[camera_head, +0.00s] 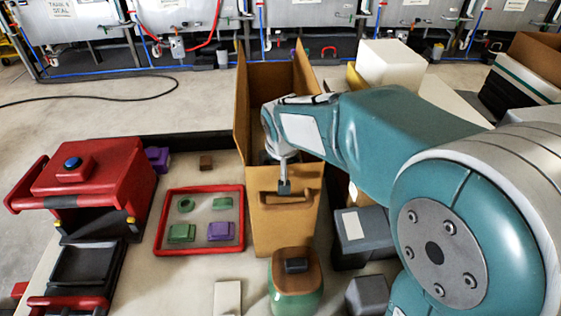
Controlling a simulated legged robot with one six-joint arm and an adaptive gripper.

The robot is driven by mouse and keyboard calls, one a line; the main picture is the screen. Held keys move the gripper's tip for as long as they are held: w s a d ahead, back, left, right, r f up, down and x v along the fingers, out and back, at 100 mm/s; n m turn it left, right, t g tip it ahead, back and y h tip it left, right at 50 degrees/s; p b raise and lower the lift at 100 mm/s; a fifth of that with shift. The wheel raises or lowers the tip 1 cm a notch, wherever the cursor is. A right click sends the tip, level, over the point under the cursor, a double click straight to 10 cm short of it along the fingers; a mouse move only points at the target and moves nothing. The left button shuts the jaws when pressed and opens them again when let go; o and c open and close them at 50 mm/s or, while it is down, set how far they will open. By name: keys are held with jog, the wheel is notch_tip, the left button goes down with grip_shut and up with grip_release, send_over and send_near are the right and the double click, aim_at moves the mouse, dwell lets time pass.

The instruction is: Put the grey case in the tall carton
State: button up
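The tall brown carton (260,222) stands open at the top in the middle of the view, with its flaps raised. A dark grey box with a pale label (378,226) stands just right of the carton and looks like the grey case; my arm partly covers it. My gripper (284,188) points down in front of the carton's upper front wall, as seen from here. Its fingers are too small to tell whether they are open or hold anything. My arm hides part of the carton's opening, and its inside is mostly dark.
A red tray (243,228) with small green and purple pieces lies left of the carton. A red machine (95,170) stands further left. A green pot with a brown lid (296,298) is in front. A smaller grey block (367,296) and a white block (390,63) stand at right.

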jog(key=o, duration=1.3)
jog(key=shift+s+d+f, duration=0.1)
jog(key=shift+s+f, duration=0.15)
jog(key=shift+f, duration=0.3)
jog(key=w+v, duration=0.1)
jog(key=v, duration=1.2)
jog(key=shift+t, duration=0.5)
jog(key=s+d+f, duration=0.1)
jog(key=s+d, duration=0.2)
jog(key=s, duration=0.3)
jog(key=s+d+f, duration=0.2)
jog(key=s+d, duration=0.2)
jog(key=s, duration=0.2)
jog(key=s+d+f, duration=0.1)
jog(key=s+d, duration=0.2)
jog(key=s, duration=0.3)
jog(key=shift+s+d+f, duration=0.2)
jog(key=shift+s+f, duration=0.1)
